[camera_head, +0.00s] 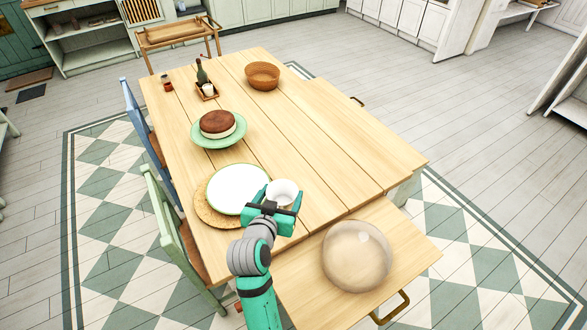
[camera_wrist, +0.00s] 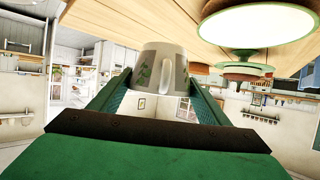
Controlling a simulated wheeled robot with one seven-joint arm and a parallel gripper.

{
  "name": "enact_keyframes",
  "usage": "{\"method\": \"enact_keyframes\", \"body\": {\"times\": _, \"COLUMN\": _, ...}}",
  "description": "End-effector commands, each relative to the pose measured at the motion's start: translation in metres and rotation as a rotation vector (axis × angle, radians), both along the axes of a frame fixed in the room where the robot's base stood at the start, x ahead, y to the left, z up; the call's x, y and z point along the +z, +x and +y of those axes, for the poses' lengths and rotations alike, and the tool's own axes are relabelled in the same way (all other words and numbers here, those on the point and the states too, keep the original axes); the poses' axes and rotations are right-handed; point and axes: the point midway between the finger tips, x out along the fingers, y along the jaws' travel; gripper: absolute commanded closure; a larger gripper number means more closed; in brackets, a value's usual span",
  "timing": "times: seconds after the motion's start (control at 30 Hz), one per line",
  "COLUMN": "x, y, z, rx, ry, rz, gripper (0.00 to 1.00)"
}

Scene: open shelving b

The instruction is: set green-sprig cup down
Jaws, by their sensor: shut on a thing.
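The white green-sprig cup (camera_head: 284,190) is between the fingers of my gripper (camera_head: 271,207), just right of the white plate (camera_head: 236,188) in the head view. Its opening faces up there. In the wrist view, which shows the room upside down, the cup (camera_wrist: 160,66) is gripped between both fingers (camera_wrist: 160,95), with the sprig and handle visible. My gripper is shut on it. The cup is over the wooden table (camera_head: 330,150), near its front end. I cannot tell whether its base touches the tabletop.
The green-rimmed plate rests on a round woven mat (camera_head: 203,207). A glass dome (camera_head: 356,256) is at front right. The table's right side is clear.

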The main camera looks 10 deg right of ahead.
Motion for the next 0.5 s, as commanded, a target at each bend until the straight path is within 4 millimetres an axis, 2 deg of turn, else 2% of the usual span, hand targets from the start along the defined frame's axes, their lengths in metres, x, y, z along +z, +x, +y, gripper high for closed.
{"method": "enact_keyframes", "body": {"times": 0.17, "x": -0.011, "y": 0.018, "z": -0.019, "rx": -0.005, "ry": 0.000, "rz": 0.001, "gripper": 0.56}}
{"method": "enact_keyframes", "body": {"times": 0.5, "x": -0.046, "y": 0.068, "z": -0.068, "rx": -0.005, "ry": 0.001, "rz": 0.003, "gripper": 0.56}}
